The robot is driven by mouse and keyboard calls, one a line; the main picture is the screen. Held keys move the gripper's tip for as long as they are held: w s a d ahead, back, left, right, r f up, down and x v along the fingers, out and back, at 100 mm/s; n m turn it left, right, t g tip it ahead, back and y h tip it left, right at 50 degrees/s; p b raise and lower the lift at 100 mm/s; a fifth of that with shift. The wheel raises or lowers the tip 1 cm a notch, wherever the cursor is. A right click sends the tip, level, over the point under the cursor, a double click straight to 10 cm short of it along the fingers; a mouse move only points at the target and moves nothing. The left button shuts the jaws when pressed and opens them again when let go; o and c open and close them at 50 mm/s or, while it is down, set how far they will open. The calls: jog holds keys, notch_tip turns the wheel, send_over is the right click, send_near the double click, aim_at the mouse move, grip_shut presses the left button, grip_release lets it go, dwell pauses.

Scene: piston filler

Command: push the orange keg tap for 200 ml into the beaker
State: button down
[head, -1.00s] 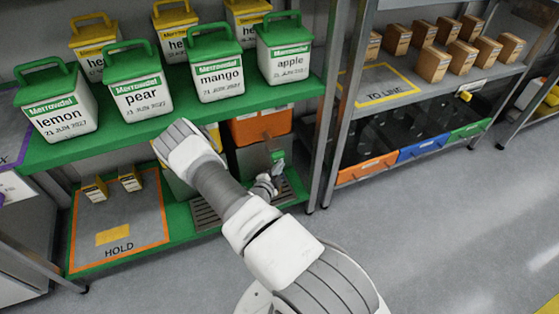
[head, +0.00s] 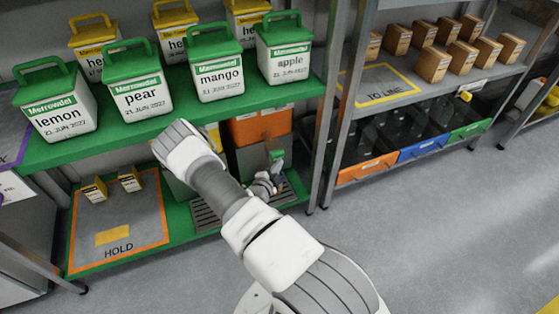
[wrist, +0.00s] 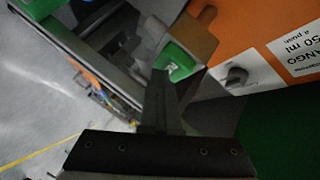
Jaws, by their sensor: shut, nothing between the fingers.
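The orange keg (head: 262,125) stands under the green shelf in the head view. In the wrist view its orange front (wrist: 232,38) carries a white label (wrist: 298,48) reading "MANGO" and "50 ml a push". In the head view my gripper (head: 264,183) is below the tap. I cannot make out the beaker.
Green-lidded tubs, including lemon, pear, mango (head: 220,72) and apple, line the shelf above my arm. A grey HOLD mat (head: 118,225) with small boxes lies left. A metal rack post (head: 325,130) stands close to the right. A drip grate (head: 207,216) lies below.

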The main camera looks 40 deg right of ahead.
jog(key=shift+s+a+p, duration=0.15)
jog(key=shift+s+p, duration=0.1)
jog(key=shift+s, duration=0.3)
jog(key=shift+s+a+p, duration=0.15)
jog(key=shift+s+p, duration=0.1)
jog(key=shift+s, duration=0.25)
jog(key=s+p, duration=0.1)
jog(key=s, duration=0.1)
jog(key=s+a+p, duration=0.1)
jog(key=s, duration=0.2)
jog(key=shift+w, duration=0.1)
dwell(3.2)
